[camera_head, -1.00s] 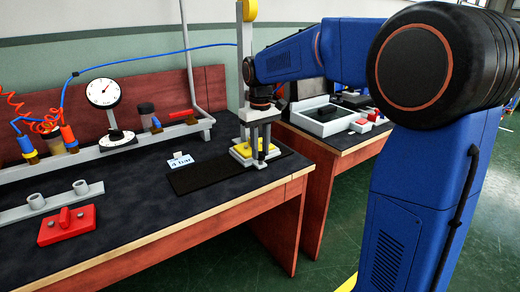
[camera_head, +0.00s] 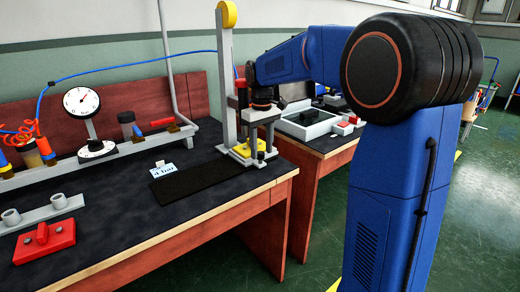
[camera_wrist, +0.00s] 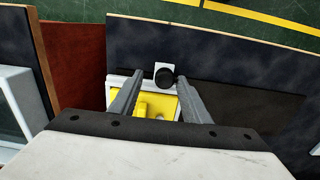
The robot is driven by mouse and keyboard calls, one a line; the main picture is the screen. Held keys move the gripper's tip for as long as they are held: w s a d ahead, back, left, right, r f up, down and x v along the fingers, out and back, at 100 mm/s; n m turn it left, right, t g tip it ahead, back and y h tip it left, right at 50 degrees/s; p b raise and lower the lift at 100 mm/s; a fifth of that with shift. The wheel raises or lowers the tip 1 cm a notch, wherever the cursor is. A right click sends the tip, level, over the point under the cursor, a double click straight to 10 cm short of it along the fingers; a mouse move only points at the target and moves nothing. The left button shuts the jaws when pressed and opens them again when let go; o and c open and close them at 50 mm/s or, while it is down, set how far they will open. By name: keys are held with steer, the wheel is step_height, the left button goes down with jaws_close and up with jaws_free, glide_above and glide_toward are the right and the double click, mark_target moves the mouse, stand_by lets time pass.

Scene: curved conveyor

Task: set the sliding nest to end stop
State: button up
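The sliding nest (camera_head: 241,151) is a light-framed block with a yellow top, at the far right end of a black track (camera_head: 196,184) on the bench. In the wrist view its yellow top (camera_wrist: 158,104) shows between and below my fingers. A pale tab with a round black knob (camera_wrist: 164,77) lies at its far edge. My gripper (camera_head: 262,143) points down over the nest. In the wrist view its two fingers (camera_wrist: 160,80) are well apart, with gaps on both sides of the knob. I cannot tell whether a finger touches the nest. I cannot make out the end stop.
A grey post with a yellow cap (camera_head: 227,80) stands close behind my gripper. A "4 bar" sign (camera_head: 164,169) stands behind the track. A dial gauge (camera_head: 81,101) and a red block (camera_head: 44,242) are left. A second bench with a grey tray (camera_head: 306,122) is right.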

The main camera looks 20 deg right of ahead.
step_height(320, 180, up, 17)
steer(key=shift+r, duration=0.2)
stand_by(0.7)
